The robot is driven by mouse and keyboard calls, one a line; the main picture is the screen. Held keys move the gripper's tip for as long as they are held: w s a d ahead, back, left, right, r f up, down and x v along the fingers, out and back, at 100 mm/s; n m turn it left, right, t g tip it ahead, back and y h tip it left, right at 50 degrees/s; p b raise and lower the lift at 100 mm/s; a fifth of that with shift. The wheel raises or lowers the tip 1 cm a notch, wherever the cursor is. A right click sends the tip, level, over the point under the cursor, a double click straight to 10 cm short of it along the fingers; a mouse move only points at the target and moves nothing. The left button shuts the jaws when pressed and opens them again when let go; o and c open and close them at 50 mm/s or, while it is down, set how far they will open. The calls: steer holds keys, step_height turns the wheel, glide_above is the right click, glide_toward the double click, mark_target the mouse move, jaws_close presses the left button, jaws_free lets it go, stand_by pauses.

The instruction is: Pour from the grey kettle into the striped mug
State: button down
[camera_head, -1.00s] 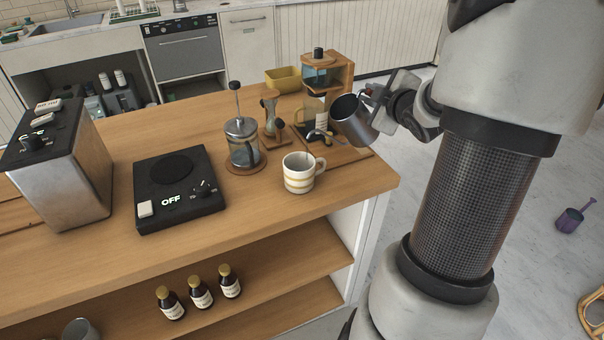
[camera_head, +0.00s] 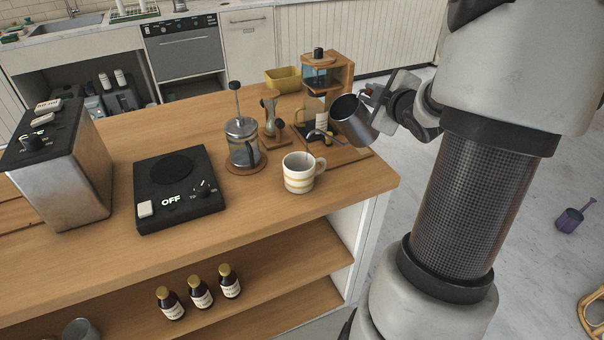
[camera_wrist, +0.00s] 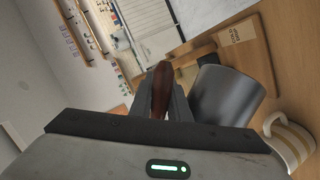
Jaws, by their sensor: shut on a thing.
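The grey kettle (camera_head: 354,120) is in my gripper (camera_head: 375,97), raised above the right end of the counter. It is tilted, with its spout (camera_head: 322,133) pointing left, above and beside the striped mug's rim. The white mug with yellow stripes (camera_head: 298,174) stands upright on the counter near its front right edge. In the wrist view my gripper (camera_wrist: 163,95) is shut on the kettle's brown handle (camera_wrist: 161,88). The kettle body (camera_wrist: 224,97) and part of the mug (camera_wrist: 290,142) also show there. No stream of liquid is visible, and the mug's contents cannot be made out.
A French press (camera_head: 242,143) stands left of the mug, with a glass brewer (camera_head: 271,117) behind it. A wooden coffee stand (camera_head: 340,72) is behind the kettle. A black hot plate (camera_head: 180,188) marked OFF lies farther left. The counter in front of the mug is clear.

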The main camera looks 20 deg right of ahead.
steer(key=shift+d+f+m+y+p, duration=0.15)
steer(key=shift+f+m+p, duration=0.15)
steer(key=shift+f, duration=0.2)
steer(key=shift+d+f+m+y+p, duration=0.2)
steer(key=shift+f+p, duration=0.1)
steer(key=shift+f, duration=0.15)
steer(key=shift+r, duration=0.1)
steer(key=shift+a+r+b, duration=0.15)
steer(key=shift+r+b, duration=0.2)
steer(key=shift+n, duration=0.3)
steer(key=shift+a+r+b, duration=0.15)
steer(key=shift+r+b, duration=0.2)
steer(key=shift+r, duration=0.05)
stand_by(0.5)
steer(key=shift+r+h, duration=0.25)
steer(key=shift+h, duration=0.2)
stand_by(1.0)
